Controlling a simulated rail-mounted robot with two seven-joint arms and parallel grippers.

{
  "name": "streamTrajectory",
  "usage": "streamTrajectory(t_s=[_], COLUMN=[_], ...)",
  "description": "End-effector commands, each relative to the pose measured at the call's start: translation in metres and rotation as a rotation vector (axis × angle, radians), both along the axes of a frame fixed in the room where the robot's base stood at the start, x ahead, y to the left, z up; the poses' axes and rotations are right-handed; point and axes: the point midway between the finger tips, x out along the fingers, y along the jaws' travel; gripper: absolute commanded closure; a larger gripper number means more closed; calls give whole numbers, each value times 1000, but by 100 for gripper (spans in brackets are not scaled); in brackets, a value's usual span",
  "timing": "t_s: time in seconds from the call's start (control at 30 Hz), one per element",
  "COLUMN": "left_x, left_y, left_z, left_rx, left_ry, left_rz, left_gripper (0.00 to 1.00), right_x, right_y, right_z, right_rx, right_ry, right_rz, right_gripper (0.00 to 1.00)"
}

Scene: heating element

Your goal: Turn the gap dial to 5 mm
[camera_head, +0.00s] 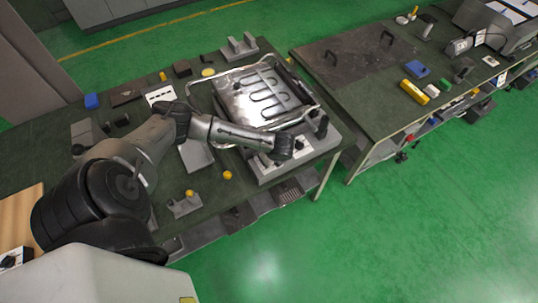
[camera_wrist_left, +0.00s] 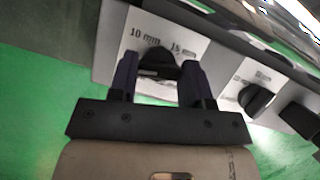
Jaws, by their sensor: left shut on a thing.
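The gap dial (camera_wrist_left: 157,60) is a black knob on a white label plate (camera_wrist_left: 150,28). Its marks "10 mm" and "15 mm" show above it; a 5 mm mark and the pointer's exact setting cannot be made out. My left gripper (camera_wrist_left: 159,75) has a finger on each side of the knob and is shut on it. In the head view my left gripper (camera_head: 284,148) is at the front panel of the grey fixture (camera_head: 265,170) and hides this dial. My right gripper is not in view.
A second black dial (camera_wrist_left: 256,97) sits to the right on the same panel, its marks blurred. A metal plate with a serpentine heating element (camera_head: 265,95) lies behind the panel. Small parts and a yellow knob (camera_head: 227,175) lie on the green bench. Another bench stands at right.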

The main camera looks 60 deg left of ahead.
Motion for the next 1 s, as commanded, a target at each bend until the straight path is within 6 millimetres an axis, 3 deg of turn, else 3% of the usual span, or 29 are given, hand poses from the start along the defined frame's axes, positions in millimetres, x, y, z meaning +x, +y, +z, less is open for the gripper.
streamTrajectory(t_s=[0.1,0.4,1.0], left_x=[0,0,1], left_y=[-1,0,1], left_z=[6,5,1], left_rx=[-2,-1,0], left_ry=[3,3,1], left_rz=[87,326,595], left_gripper=[79,79,79], right_x=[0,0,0], right_y=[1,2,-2], right_z=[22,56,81], right_rx=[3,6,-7], right_ry=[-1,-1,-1], right_rz=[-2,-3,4], right_gripper=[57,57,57])
